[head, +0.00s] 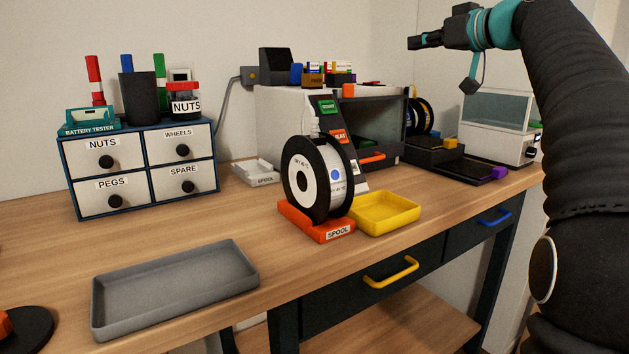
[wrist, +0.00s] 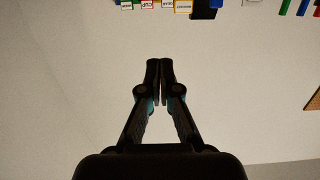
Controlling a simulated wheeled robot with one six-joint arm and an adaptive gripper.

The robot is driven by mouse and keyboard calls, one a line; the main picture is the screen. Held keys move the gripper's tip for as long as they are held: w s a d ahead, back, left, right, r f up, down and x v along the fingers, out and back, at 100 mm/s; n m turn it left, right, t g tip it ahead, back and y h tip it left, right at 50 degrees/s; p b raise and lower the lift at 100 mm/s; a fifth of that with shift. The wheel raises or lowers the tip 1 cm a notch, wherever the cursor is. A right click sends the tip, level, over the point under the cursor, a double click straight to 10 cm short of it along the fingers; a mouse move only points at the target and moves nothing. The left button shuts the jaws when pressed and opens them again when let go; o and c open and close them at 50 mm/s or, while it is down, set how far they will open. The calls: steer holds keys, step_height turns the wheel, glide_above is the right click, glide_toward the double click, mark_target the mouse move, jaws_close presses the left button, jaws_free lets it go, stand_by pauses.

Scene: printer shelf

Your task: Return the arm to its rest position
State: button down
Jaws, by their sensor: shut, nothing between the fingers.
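My gripper (head: 427,42) is raised high at the upper right of the head view, above the printer and the scale-like box. It points left. In the wrist view my gripper (wrist: 160,65) shows its two black fingers together at the tips, with nothing between them. The wall fills most of the view behind them. My arm (head: 580,100) arches up along the right side of the head view.
A workbench (head: 230,300) holds a drawer cabinet (head: 140,165), a grey tray (head: 175,285), a spool (head: 318,178) on an orange stand, a yellow tray (head: 385,212) and a printer (head: 290,110). The air around my gripper looks clear.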

steer(key=s+a+f+m+g+h, duration=0.2)
steer(key=s+a+f, duration=0.1)
steer(key=s+f, duration=0.65)
steer(key=s+a+f+m+g+h, duration=0.35)
steer(key=s+f, duration=0.35)
steer(key=f, duration=0.5)
steer(key=s+d+f+m+g+h, duration=0.1)
steer(key=s+f+g+h, duration=0.2)
steer(key=s+f, duration=1.8)
step_height(320, 180, down, 4)
steer(key=shift+s+d+f, duration=0.1)
steer(key=shift+s+d, duration=0.1)
steer(key=shift+d, duration=0.2)
steer(key=shift+h, duration=0.25)
